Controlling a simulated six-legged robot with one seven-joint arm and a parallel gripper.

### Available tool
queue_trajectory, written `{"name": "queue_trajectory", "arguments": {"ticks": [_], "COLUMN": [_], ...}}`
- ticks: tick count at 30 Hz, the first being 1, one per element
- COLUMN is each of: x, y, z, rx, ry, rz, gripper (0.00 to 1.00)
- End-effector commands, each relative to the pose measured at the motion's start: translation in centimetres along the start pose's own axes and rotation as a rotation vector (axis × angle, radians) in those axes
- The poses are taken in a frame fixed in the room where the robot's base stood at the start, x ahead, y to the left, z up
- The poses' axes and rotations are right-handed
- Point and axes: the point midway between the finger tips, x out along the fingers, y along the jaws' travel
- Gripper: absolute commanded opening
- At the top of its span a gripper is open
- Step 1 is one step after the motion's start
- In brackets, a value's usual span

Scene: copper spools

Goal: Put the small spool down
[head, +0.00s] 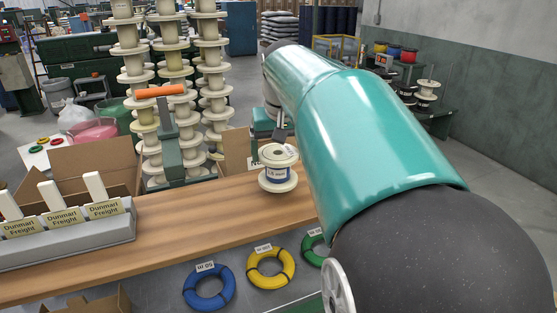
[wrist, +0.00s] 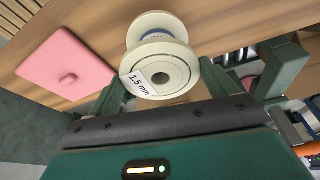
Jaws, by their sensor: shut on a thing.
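The small spool (head: 278,174) is cream with a dark blue winding and a white label, and it is upright over the wooden bench (head: 215,205). I cannot tell whether its lower flange touches the wood. My gripper (head: 279,141) is above it, mostly hidden behind my teal arm. In the wrist view the spool (wrist: 160,48) shows its round end and a "1.5 mm" label, between the green fingers of my gripper (wrist: 163,88), which is shut on it.
A grey rack (head: 70,240) with "Dunmari Freight" cards stands left on the bench. Tall spool stacks (head: 211,75) and a cardboard box (head: 95,165) stand behind. Blue (head: 209,289) and yellow (head: 271,268) coils lie in front. A pink lid (wrist: 65,70) shows in the wrist view.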

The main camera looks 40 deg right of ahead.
Motion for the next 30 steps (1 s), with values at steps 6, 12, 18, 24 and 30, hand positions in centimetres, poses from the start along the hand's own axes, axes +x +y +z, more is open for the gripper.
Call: {"name": "queue_trajectory", "arguments": {"ticks": [6,12,18,24,30], "x": [2.6,2.8,3.0,3.0,2.0], "y": [0.0,0.0,0.0,0.0,0.0], "z": [0.7,0.7,0.8,0.8,0.7], "rx": [0.0,0.0,0.0,0.0,0.0], "ry": [0.001,0.002,0.0,0.0,0.002], "rz": [0.0,0.0,0.0,0.0,0.0], "gripper": [0.37,0.37,0.95,1.0,1.0]}}
